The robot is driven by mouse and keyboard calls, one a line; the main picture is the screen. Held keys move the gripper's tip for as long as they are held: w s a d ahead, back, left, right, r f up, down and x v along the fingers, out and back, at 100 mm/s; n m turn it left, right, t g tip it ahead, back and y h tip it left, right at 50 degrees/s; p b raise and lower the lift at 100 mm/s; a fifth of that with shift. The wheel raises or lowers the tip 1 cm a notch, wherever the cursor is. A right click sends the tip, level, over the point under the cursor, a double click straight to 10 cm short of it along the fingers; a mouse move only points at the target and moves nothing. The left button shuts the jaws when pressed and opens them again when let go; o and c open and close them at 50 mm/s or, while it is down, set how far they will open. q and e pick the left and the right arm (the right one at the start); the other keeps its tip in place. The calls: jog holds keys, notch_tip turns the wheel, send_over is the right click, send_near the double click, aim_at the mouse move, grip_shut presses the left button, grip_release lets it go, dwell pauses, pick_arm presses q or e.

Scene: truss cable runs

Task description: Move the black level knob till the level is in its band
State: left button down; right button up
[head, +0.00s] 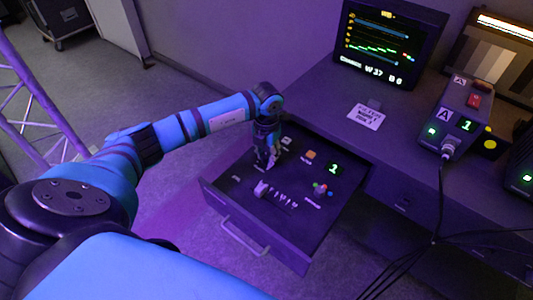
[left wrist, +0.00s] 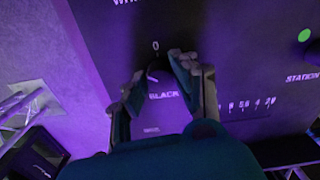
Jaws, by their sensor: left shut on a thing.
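My left gripper (head: 267,162) reaches down into the open drawer panel from above. In the left wrist view its two fingers (left wrist: 158,70) close around the black level knob (left wrist: 153,77), a dark knob with a pale pointer line. A "0" mark is printed above the knob and the word "BLACK" below it. The fingers hide the knob's sides, and in the head view the gripper covers it. The monitor (head: 390,45) shows yellow, teal and green traces, with small text that seems to read "W 37 B 0". My right gripper is not in view.
The drawer (head: 237,221) holds other controls: a lever (head: 261,188), an orange button (head: 310,154), coloured knobs (head: 320,187) and a green "1" display (head: 333,169). A camera control box (head: 461,110) with a cable stands on the desk at right. A truss stands at far left.

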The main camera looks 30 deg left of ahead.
aim_at(266, 156)
pick_arm(q)
jog(key=shift+n, duration=0.4)
jog(key=c, duration=1)
grip_release()
jog(key=shift+c, duration=0.2)
jog(key=shift+r, duration=0.1)
notch_tip(266, 156, up, 12)
